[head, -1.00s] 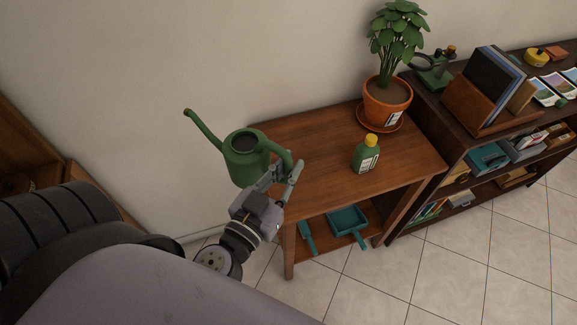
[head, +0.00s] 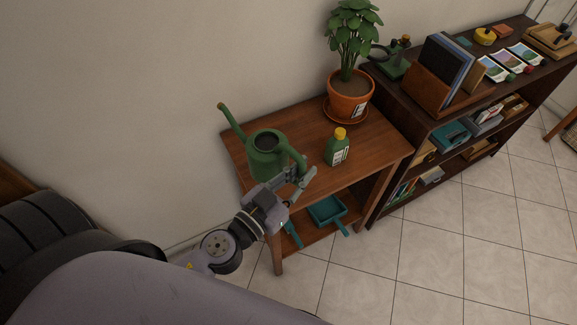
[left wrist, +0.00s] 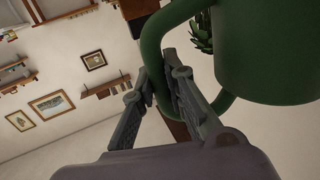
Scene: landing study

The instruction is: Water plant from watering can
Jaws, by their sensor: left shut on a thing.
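The green watering can (head: 266,160) is held by its handle in my left gripper (head: 305,180), over the left end of the wooden table (head: 300,132). Its long spout points up and to the left, away from the plant. I cannot tell whether its base touches the table. The left wrist view shows the gripper (left wrist: 167,95) shut on the can's green handle, with the can body (left wrist: 265,50) at upper right. The leafy plant (head: 354,35) stands in an orange pot (head: 350,103) on a saucer at the table's back right. My right gripper is not in view.
A green bottle with a yellow cap (head: 337,149) stands between can and pot. A teal dustpan (head: 327,211) lies on the lower shelf. A dark bookshelf (head: 440,112) with folders and cards adjoins the table on the right. Tiled floor (head: 455,245) in front is clear.

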